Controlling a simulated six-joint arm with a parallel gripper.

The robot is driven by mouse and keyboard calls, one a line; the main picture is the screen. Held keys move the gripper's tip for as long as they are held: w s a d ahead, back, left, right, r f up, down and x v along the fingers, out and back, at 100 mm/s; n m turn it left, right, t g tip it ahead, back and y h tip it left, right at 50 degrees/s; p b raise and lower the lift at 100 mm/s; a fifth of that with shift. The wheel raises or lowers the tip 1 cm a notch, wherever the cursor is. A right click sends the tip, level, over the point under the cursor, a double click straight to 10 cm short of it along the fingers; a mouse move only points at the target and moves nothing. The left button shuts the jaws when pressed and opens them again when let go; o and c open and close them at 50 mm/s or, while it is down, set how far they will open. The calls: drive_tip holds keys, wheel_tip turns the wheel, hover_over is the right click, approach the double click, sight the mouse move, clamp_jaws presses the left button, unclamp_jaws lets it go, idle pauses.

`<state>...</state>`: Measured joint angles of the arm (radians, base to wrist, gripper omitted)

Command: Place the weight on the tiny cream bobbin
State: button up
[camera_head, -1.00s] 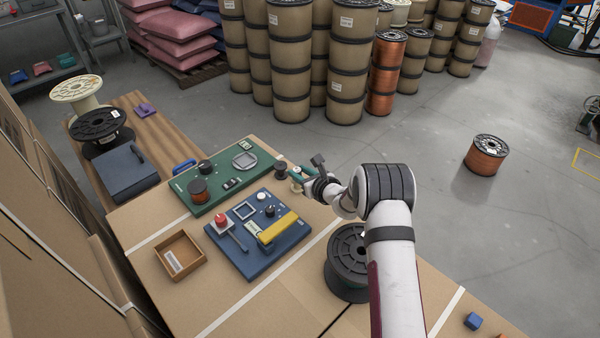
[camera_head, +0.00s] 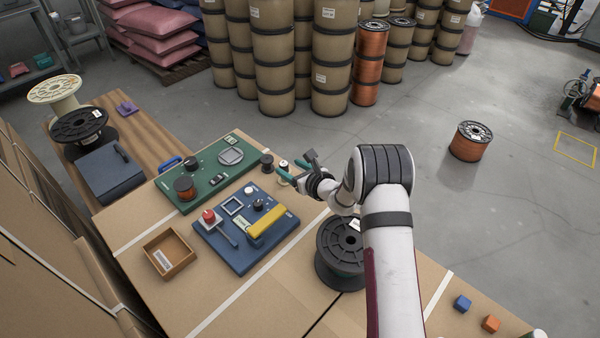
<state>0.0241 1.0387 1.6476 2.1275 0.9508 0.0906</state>
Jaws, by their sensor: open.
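I cannot tell for sure which thing is the weight. No object shows clearly between the fingers.
A green board (camera_head: 214,178) and a blue board (camera_head: 242,235) carry several parts. A wooden tray (camera_head: 168,254) lies at left. A large black spool (camera_head: 340,255) stands beside my arm. A blue cube (camera_head: 462,303) and an orange cube (camera_head: 490,323) lie at right.

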drive_tip(key=v, duration=0.9)
drive_tip(key=s+a+r+n+g+y, duration=0.35)
drive_tip(key=s+a+r+n, duration=0.3)
drive_tip(key=r, duration=0.25)
drive_tip(key=s+a+r+n+g, duration=0.25)
drive_tip(key=s+n, duration=0.25)
drive_tip(key=s, duration=0.3)
drive_tip(key=s+a+r+n+g, duration=0.25)
drive_tip(key=s+r+n, duration=0.2)
drive_tip(key=s, duration=0.35)
drive_tip(key=s+d+f+n+g+h, duration=0.1)
drive_tip(key=s+d+n+h, duration=0.3)
drive_tip(key=s, duration=0.5)
drive_tip(key=s+d+f+n+g+h, duration=0.2)
drive_tip(key=s+d+n+h, duration=0.2)
drive_tip(key=s+d, duration=0.4)
drive_tip(key=shift+s+d+f+h, duration=0.4)
drive_tip(key=shift+d+h, duration=0.05)
drive_tip(key=shift+d, duration=0.35)
